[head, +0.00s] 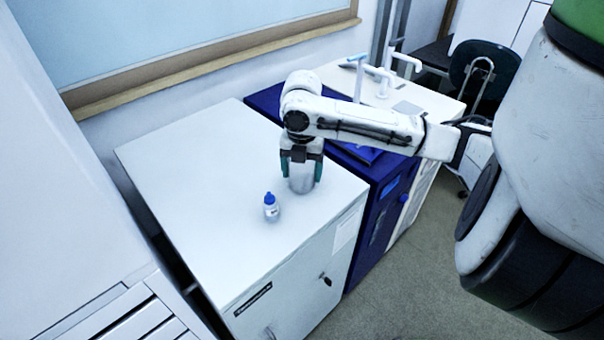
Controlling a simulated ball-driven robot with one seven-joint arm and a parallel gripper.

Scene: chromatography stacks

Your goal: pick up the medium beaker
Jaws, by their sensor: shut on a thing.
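The medium beaker (301,184) is a clear, pale vessel on the white cabinet top, near its right front edge. My gripper (301,176) comes down over it from above, with one teal finger on each side. The fingers are shut on the beaker. Its upper part is hidden behind the gripper. The beaker looks upright; I cannot tell whether its base touches the surface.
A small bottle with a blue cap (270,207) stands just left of the beaker. The white cabinet top (190,170) is clear to the left. A dark blue cabinet (378,205) adjoins on the right. A sink counter with taps (385,75) and a dark chair (485,65) are behind.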

